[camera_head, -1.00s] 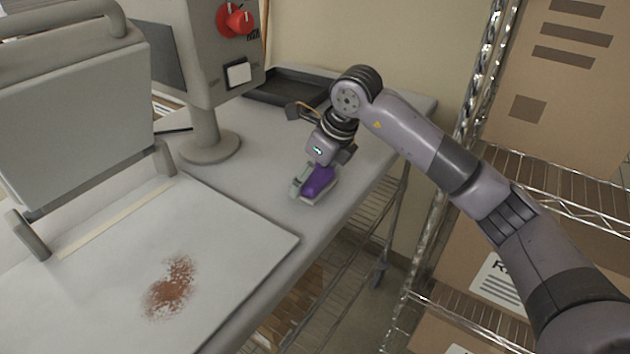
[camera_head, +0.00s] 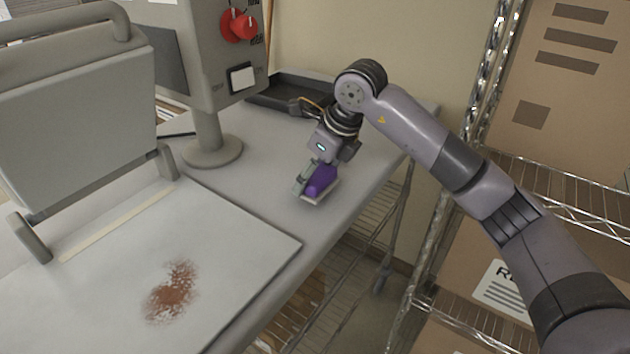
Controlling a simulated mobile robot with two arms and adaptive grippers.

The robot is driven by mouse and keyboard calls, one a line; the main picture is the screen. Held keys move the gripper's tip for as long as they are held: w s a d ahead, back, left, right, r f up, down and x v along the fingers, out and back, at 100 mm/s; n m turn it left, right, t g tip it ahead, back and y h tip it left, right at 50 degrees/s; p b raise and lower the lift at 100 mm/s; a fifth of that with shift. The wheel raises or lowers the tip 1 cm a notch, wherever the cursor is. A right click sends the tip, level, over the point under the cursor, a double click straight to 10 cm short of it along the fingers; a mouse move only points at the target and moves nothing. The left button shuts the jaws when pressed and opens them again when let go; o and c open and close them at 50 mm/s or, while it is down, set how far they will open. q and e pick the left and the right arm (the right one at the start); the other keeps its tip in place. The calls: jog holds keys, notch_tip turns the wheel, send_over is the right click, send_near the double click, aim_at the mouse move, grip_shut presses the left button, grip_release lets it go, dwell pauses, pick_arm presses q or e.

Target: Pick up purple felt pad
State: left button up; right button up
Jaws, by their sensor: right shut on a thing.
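The purple felt pad (camera_head: 322,181) is a purple block with a pale underside, near the right edge of the grey table. My right gripper (camera_head: 315,184) points down at it and is shut on it, with a finger along its left side. The far finger is hidden. The pad is at or very near the tabletop; I cannot tell whether it touches. My left gripper is not in view.
A white board with a reddish-brown powdery stain (camera_head: 172,292) lies in front, beside a raised grey press plate (camera_head: 75,115). A control box on a post (camera_head: 208,135) and a dark tray (camera_head: 285,92) stand behind. Wire shelving with cardboard boxes (camera_head: 565,75) is at right.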

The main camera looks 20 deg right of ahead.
notch_tip(320, 180, up, 18)
jog(key=b, duration=0.2)
jog(key=shift+r, duration=0.2)
jog(key=o, duration=0.7)
jog(key=shift+c, duration=0.2)
jog(key=c, duration=0.5)
